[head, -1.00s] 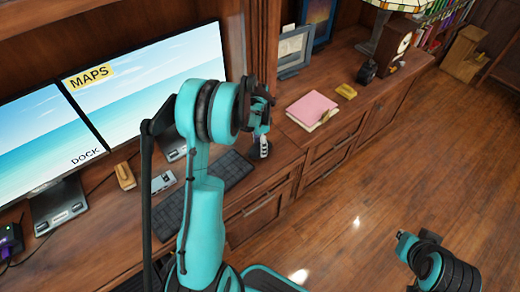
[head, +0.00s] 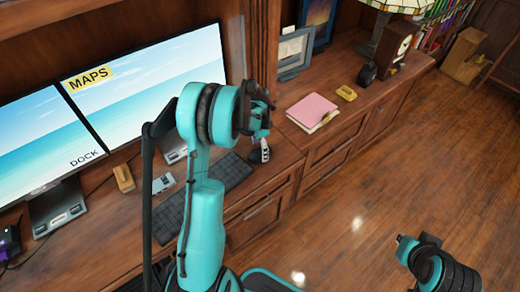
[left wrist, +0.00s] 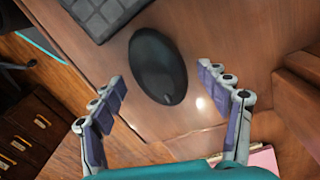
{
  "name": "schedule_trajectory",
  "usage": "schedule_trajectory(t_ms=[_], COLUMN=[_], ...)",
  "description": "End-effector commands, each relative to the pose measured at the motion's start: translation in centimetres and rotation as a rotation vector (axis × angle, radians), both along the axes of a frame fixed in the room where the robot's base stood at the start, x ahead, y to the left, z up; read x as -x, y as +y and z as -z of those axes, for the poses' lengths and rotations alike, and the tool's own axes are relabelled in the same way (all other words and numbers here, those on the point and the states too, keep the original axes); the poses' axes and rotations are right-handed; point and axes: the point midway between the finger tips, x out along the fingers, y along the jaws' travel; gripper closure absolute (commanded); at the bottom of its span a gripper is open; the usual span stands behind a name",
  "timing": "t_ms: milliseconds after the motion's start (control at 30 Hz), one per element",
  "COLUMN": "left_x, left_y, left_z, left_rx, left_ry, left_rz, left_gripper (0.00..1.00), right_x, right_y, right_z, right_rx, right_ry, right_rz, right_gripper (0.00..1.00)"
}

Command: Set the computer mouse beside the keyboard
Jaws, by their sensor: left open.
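The black computer mouse (left wrist: 158,66) lies on the wooden desk in the left wrist view, between and just beyond my open left fingers. The dark keyboard (left wrist: 103,12) is at the top of that view, a short gap from the mouse. In the head view the keyboard (head: 222,178) lies in front of the monitors, partly hidden by my left arm. My left gripper (head: 262,152) is over the desk at the keyboard's right end; its fingers (left wrist: 168,115) are apart and empty. The mouse is mostly hidden in the head view. My right gripper (head: 404,241) is over the floor, its jaws unclear.
A pink notebook (head: 312,110) lies on the cabinet top to the right, with a yellow object (head: 346,93) behind it. Two monitors (head: 150,80) stand at the back left. A wooden side panel (head: 262,60) rises behind the gripper.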

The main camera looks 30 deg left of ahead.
Motion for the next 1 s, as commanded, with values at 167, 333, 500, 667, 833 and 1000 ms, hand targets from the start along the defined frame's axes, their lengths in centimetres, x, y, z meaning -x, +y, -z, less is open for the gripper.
schedule_trajectory(t_ms=[167,333,500,667,833,1000], left_x=[-0.1,-0.2,-0.3,-0.1,1.5,5.1], left_y=[0.2,0.4,0.6,0.4,-2.2,-6.3], left_z=[-4.0,-7.8,-10.3,-11.8,-15.3,-20.0], left_rx=[0.0,0.0,0.0,-0.003,-0.03,-0.049], left_ry=[0.0,0.0,0.0,-0.007,-0.072,-0.2], left_rz=[-0.001,-0.001,-0.001,-0.007,-0.08,-0.221], left_gripper=[0.24,0.24,0.24,0.24,0.24,0.24], right_x=[0.0,0.0,0.0,0.0,0.0,0.0], right_y=[0.0,0.0,0.0,0.0,0.0,0.0], right_z=[-1.6,-2.8,-3.5,-3.7,-3.7,-3.7], right_rx=[0.0,0.0,0.0,0.0,0.0,0.0], right_ry=[0.0,0.0,0.0,0.0,0.0,0.0], right_rz=[0.0,0.0,0.0,0.0,0.0,0.0], right_gripper=[1.0,1.0,1.0,1.0,1.0,1.0])
